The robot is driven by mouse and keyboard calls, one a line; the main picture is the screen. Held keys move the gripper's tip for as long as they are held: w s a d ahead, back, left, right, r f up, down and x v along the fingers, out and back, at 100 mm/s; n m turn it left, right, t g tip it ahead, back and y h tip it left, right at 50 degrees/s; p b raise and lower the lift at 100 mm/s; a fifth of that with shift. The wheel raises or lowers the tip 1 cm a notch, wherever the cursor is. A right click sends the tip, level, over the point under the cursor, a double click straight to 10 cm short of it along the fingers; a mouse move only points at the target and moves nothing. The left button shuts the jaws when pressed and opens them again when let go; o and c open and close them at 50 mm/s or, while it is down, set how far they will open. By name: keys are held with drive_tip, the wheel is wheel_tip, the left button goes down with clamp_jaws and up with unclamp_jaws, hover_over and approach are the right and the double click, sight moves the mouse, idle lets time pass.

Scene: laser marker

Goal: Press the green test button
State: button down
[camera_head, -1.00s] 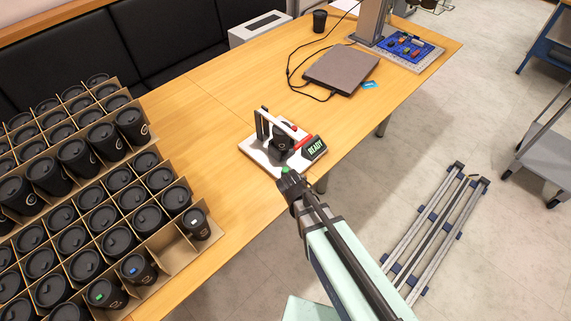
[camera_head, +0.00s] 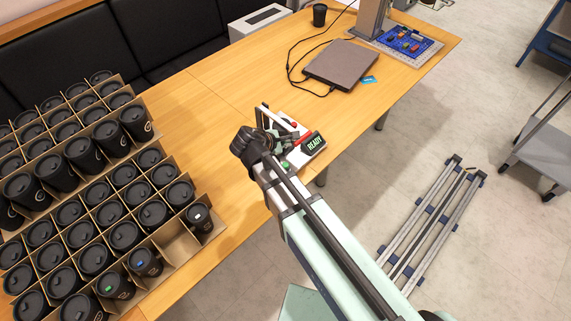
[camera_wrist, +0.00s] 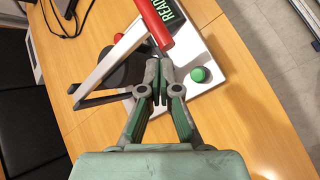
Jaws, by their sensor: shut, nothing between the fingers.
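The green test button (camera_wrist: 199,74) is a round dome on a dark collar at the corner of the white base plate (camera_wrist: 215,62) of the marker fixture. In the head view the green button (camera_head: 285,165) shows just beside my arm. My gripper (camera_wrist: 158,68) is shut and empty. In the wrist view its fingertips lie left of the button, apart from it in the picture, in front of the red handle (camera_wrist: 155,30). A dark cup (camera_wrist: 120,72) in the fixture is partly hidden. My arm covers part of the fixture in the head view.
The READY display (camera_head: 314,143) stands beside the button. A small red button (camera_head: 294,124) is behind it. Partitioned boxes of black cups (camera_head: 125,235) fill the left. A closed laptop (camera_head: 341,64) lies farther back. Wooden tabletop (camera_head: 215,105) left of the fixture is clear.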

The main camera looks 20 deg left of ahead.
sight(285, 166)
drive_tip(key=shift+f, duration=0.15)
drive_tip(key=shift+f+b, duration=2.85)
drive_tip(key=shift+f, duration=1.45)
drive_tip(key=shift+f, duration=0.2)
drive_tip(key=shift+f, duration=0.25)
drive_tip(key=shift+f+b, duration=0.45)
drive_tip(key=shift+f, duration=0.05)
drive_tip(key=shift+r, duration=0.15)
drive_tip(key=shift+r+p, duration=0.65)
drive_tip(key=shift+r, duration=0.15)
